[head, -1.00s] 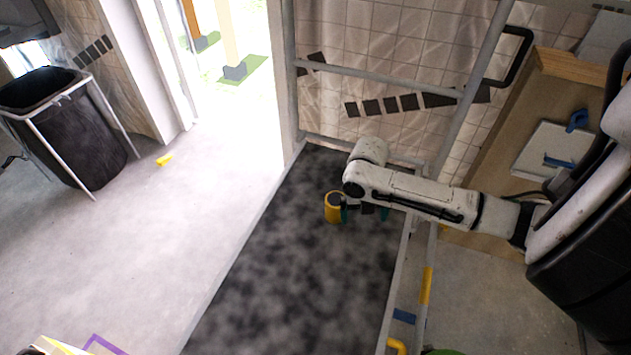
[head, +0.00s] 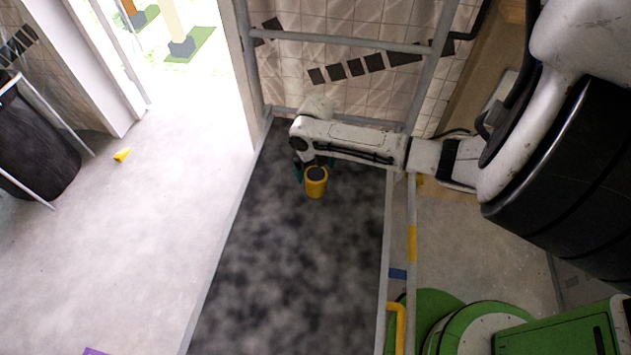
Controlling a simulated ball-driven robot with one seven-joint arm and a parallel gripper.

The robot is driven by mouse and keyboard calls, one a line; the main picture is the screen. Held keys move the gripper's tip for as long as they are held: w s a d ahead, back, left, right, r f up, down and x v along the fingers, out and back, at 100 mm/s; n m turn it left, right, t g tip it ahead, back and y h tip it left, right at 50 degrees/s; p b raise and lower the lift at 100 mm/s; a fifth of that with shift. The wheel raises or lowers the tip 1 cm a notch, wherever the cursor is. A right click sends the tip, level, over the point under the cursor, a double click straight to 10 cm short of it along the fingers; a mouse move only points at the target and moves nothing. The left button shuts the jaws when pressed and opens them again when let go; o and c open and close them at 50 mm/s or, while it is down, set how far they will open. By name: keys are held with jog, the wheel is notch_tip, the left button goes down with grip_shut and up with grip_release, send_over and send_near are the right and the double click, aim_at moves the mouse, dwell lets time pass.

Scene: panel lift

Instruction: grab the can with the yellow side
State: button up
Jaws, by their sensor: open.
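The can (head: 316,188) has a yellow side and a dark top. It stands upright on the dark mottled panel, toward its far end. My gripper (head: 314,172) is at the can, at the end of my white arm. Its dark green fingers show to the left and right of the can's top, partly hidden by my wrist. The gripper is open. I cannot tell whether a finger touches the can.
The dark panel (head: 290,270) is bordered by grey rails, with a tiled wall (head: 345,50) behind. A yellow handle (head: 396,325) is at the right rail. A black bin (head: 35,150) and a small yellow piece (head: 122,155) are on the left floor. Green-and-white round parts (head: 470,325) are at lower right.

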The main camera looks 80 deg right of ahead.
aim_at(316, 174)
jog(key=shift+s+f, duration=0.1)
jog(key=shift+f, duration=1.6)
jog(key=c, duration=1.2)
jog(key=shift+c, duration=0.2)
jog(key=shift+r, duration=0.15)
